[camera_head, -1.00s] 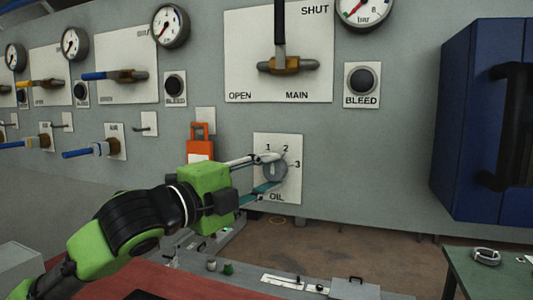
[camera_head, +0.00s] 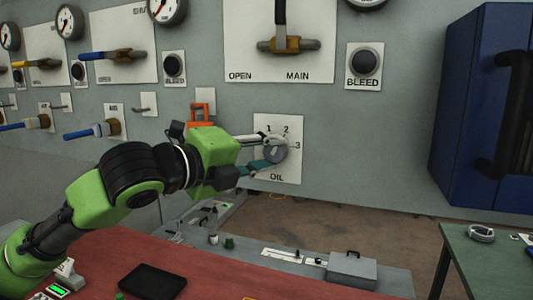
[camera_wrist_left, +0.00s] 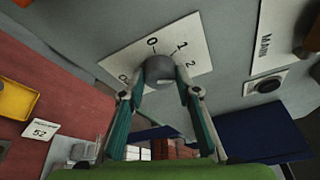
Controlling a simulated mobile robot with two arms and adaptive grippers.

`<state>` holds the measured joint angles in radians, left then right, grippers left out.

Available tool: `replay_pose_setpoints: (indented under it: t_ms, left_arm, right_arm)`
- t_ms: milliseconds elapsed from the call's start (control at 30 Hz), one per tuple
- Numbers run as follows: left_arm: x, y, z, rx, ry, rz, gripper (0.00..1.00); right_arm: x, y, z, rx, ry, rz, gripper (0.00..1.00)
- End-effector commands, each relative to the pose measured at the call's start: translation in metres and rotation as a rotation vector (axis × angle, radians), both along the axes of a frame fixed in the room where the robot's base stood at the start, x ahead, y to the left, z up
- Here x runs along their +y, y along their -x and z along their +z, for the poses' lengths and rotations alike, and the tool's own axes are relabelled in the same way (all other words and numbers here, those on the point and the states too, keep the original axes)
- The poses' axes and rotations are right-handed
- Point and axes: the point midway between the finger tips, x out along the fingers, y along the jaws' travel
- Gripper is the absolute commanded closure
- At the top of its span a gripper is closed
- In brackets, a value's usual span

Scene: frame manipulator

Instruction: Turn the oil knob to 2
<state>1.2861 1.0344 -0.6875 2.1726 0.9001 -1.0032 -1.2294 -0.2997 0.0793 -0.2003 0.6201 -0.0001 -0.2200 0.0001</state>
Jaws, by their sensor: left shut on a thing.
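The round grey oil knob (camera_head: 276,153) sits on a white plate (camera_head: 291,174) marked 1, 2, 3 and OIL on the grey wall panel. My left gripper (camera_head: 268,153) is shut on the knob, one finger above and one below it. In the left wrist view the knob (camera_wrist_left: 159,70) is between the two fingertips (camera_wrist_left: 160,92), in front of the numbered plate (camera_wrist_left: 140,50). The fingers partly cover the knob in the head view. I cannot tell which number it points at. My right gripper is not in view.
An orange tag (camera_head: 201,112) hangs beside the plate. A BLEED button (camera_head: 365,62) and the MAIN valve (camera_head: 288,45) are above. A blue cabinet (camera_head: 480,110) stands right, with a green table (camera_head: 480,262) below. A red surface (camera_head: 225,272) lies below my arm.

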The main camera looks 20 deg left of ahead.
Motion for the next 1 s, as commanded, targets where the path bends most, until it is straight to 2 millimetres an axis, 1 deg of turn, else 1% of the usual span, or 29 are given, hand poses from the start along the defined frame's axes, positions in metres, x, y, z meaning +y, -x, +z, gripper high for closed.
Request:
replay_pose_setpoints:
  t_ms: [233,267,300,633,733,867,1000]
  left_arm:
    - [0.0,0.0,0.0,0.0,0.001,0.001,0.91]
    - [0.0,0.0,0.0,0.0,0.001,0.001,0.62]
    - [0.0,0.0,0.0,0.0,0.002,0.001,0.53]
    - [0.0,0.0,0.0,0.001,0.002,0.0,0.53]
    - [0.003,0.004,0.001,0.0,0.002,0.002,0.53]
    - [0.01,0.019,0.003,-0.001,0.001,0.003,0.53]
    - [0.021,0.043,0.005,-0.001,-0.001,0.005,0.53]
  right_arm:
    - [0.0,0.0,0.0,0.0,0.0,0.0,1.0]
    - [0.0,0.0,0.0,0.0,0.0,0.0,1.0]
    - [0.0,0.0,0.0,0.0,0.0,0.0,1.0]
    - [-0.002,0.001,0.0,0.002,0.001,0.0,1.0]
    - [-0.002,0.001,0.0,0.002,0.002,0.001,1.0]
    - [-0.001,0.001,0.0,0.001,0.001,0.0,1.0]
    - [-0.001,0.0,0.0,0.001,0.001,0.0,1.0]
